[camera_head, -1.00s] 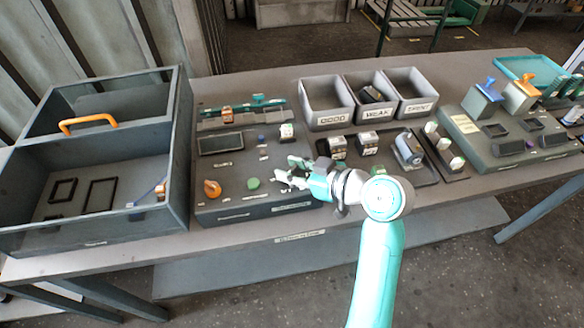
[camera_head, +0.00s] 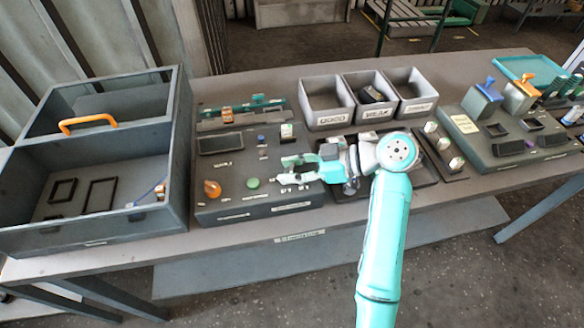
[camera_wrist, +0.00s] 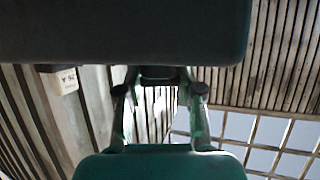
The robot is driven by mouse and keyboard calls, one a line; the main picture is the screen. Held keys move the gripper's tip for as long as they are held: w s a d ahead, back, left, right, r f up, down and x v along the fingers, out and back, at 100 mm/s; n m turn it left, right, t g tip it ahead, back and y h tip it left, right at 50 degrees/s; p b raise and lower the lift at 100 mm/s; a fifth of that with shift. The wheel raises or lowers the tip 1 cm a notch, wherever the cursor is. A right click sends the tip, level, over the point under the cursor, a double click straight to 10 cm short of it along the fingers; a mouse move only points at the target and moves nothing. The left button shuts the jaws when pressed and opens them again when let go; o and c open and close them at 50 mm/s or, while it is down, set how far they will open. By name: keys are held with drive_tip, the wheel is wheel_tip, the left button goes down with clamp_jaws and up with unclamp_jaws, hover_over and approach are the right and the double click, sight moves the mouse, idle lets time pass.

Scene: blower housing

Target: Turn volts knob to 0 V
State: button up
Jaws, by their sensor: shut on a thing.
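The dark control panel (camera_head: 232,207) lies on the table, left of the arm. My gripper (camera_head: 284,170) reaches in from the right, low over the panel's right part. In the wrist view my gripper (camera_wrist: 160,88) has its two fingers on either side of a small dark piece (camera_wrist: 160,74), which I take to be the volts knob. The fingers are shut on it. In the head view the fingers hide the knob, so its pointer and scale cannot be read. An orange knob (camera_head: 212,188) and a green button (camera_head: 253,183) sit left of the gripper on the panel.
A grey open box (camera_head: 95,235) with an orange handle stands left of the panel. Grey labelled bins (camera_head: 328,122) stand behind. A tray of parts under my arm is partly hidden. Another panel (camera_head: 500,163) with blue and orange parts is at the right.

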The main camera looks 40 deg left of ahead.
drive_tip(key=shift+f, duration=0.1)
drive_tip(key=o, duration=1.2)
drive_tip(key=shift+c, duration=0.2)
drive_tip(key=v, duration=1.2)
